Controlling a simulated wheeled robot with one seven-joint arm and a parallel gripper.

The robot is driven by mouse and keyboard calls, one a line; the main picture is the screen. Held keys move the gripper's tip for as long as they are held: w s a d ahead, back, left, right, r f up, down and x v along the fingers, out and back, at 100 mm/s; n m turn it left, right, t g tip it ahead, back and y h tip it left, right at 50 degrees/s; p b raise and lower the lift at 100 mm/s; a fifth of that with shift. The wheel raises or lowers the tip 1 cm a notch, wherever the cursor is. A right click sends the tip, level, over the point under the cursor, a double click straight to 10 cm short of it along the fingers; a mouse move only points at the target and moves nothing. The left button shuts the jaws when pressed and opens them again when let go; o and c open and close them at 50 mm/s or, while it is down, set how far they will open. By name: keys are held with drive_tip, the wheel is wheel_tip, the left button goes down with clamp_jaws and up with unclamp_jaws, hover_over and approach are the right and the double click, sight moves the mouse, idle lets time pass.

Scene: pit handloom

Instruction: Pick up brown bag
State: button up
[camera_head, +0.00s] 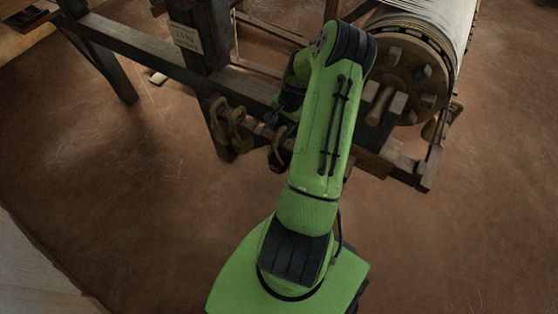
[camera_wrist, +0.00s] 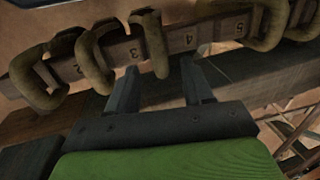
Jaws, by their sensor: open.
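I cannot make out a clear brown bag in either view. Several brown, thick loop-shaped things hang on a numbered wooden rail (camera_wrist: 207,32); one loop (camera_wrist: 152,45) hangs between the numbers 3 and 4, and others (camera_wrist: 92,62) hang to its left. They also show in the head view (camera_head: 237,126), left of my arm. My gripper (camera_wrist: 158,68) is open, its two dark fingers pointing at the rail below the loop between 3 and 4. I cannot tell whether they touch it. In the head view my arm mostly hides the gripper.
The dark wooden loom frame (camera_head: 135,42) crosses the top, with a paper sign (camera_head: 186,37) on its post. A wooden toothed wheel (camera_head: 412,75) and a cloth roll (camera_head: 440,18) stand right of my arm. The brown floor (camera_head: 120,200) is clear at left and lower right.

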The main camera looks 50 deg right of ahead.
sight(280, 130)
drive_tip(key=f+b, duration=0.1)
drive_tip(key=f, duration=0.2)
drive_tip(key=w+f+b, duration=0.1)
drive_tip(key=f, duration=0.1)
drive_tip(key=shift+f, duration=0.4)
drive_tip(key=shift+r, duration=0.1)
clamp_jaws()
drive_tip(key=shift+w, duration=0.1)
idle(0.8)
